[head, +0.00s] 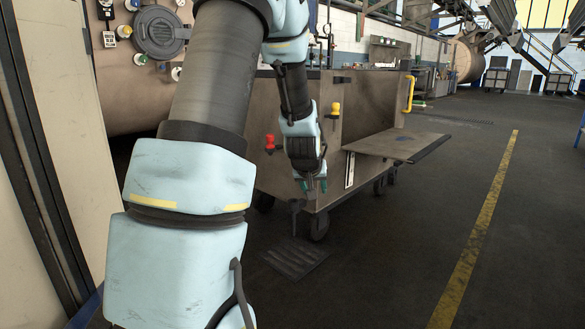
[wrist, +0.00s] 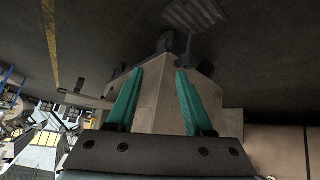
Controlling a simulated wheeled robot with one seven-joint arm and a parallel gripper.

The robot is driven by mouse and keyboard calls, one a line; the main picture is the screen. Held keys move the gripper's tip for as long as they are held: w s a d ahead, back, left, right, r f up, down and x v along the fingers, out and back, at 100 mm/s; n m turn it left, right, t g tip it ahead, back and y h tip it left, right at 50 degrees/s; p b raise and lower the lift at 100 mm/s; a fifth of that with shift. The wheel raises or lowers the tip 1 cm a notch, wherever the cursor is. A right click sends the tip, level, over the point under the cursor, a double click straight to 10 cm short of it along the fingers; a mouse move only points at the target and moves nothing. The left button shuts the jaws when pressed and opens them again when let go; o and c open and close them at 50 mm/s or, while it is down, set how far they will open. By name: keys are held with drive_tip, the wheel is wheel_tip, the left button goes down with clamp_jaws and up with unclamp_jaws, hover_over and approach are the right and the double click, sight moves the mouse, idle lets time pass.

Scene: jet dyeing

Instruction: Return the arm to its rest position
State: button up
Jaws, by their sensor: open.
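My gripper (head: 312,185) hangs at the end of my arm, in front of the near end of a brown wheeled cart (head: 365,117) in the head view. Its teal fingertips point down. In the wrist view my gripper (wrist: 154,90) shows two teal fingers spread apart with nothing between them. The cart's near corner and a dark wheel show beyond the fingers. My light blue and grey arm fills the left middle of the head view and hides part of the cart and the machine. I cannot tell how far the fingers are from the cart.
The cart has a flat side shelf (head: 400,146), a red knob (head: 270,143), a yellow knob (head: 335,109) and a yellow handle (head: 410,93). A floor grate (head: 295,258) lies below my gripper. A beige panel (head: 45,150) stands close at left. Open floor with a yellow line (head: 475,240) lies right.

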drive_tip(key=s+a+r+g+y+p, duration=0.15)
drive_tip(key=s+a, duration=0.25)
drive_tip(key=s, duration=0.4)
drive_tip(key=s+a+r+g+p, duration=0.1)
drive_tip(key=s+a+g, duration=0.2)
drive_tip(key=s+a, duration=0.35)
drive_tip(key=s+a+r+g+y+p, duration=0.1)
drive_tip(key=s+a+g, duration=0.15)
drive_tip(key=s, duration=0.75)
wheel_tip(320, 180, up, 37)
drive_tip(key=p, duration=3.7)
drive_tip(key=shift+w+t, duration=0.3)
